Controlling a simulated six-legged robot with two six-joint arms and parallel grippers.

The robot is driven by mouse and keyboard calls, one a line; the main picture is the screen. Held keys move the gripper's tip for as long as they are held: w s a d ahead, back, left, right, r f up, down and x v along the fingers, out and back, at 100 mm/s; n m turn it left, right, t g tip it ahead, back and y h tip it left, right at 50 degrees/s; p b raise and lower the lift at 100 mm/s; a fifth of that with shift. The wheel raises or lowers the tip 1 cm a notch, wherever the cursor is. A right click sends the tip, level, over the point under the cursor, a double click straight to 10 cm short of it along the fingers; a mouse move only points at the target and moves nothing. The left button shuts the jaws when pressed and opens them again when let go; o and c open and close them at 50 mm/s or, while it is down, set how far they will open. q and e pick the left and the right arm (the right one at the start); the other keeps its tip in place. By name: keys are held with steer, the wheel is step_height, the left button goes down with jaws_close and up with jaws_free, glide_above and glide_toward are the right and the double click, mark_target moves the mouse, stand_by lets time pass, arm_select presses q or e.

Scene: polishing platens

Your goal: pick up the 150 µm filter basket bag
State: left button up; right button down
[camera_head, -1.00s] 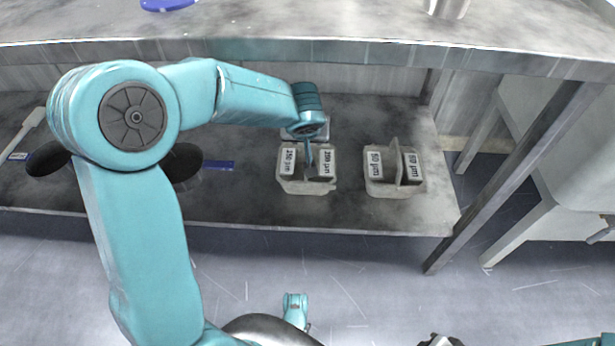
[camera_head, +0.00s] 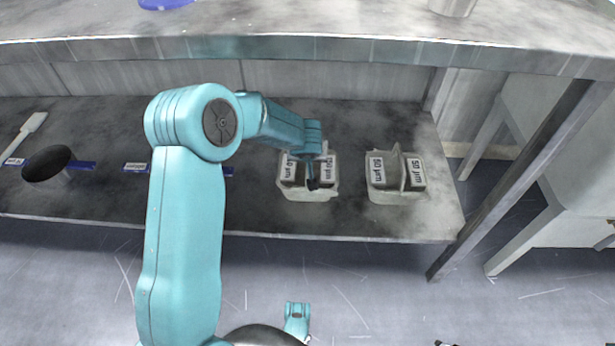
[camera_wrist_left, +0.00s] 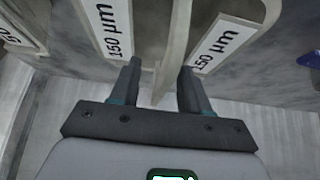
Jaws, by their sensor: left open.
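The 150 µm basket (camera_head: 310,195) is a pale grey open holder on the lower shelf. It has two label plates and an upright divider. In the left wrist view both labels (camera_wrist_left: 111,27) read 150 µm, with the divider (camera_wrist_left: 165,50) between them. My left gripper (camera_head: 312,186) is over this basket. It is open, its two fingertips (camera_wrist_left: 158,78) on either side of the divider, with a gap visible. My forearm and gripper hide part of the basket in the head view.
A 50 µm basket (camera_head: 396,194) stands just right of it. A black round pad (camera_head: 46,163), a white-handled tool (camera_head: 32,123) and blue-edged labels lie on the left of the shelf. The upper steel top (camera_head: 300,30) overhangs. A slanted leg (camera_head: 520,180) stands right.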

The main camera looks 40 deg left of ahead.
arm_select(q)
steer(key=shift+w+a+f, duration=0.2)
steer(key=shift+w+f, duration=0.1)
steer(key=shift+f, duration=0.15)
jaws_close()
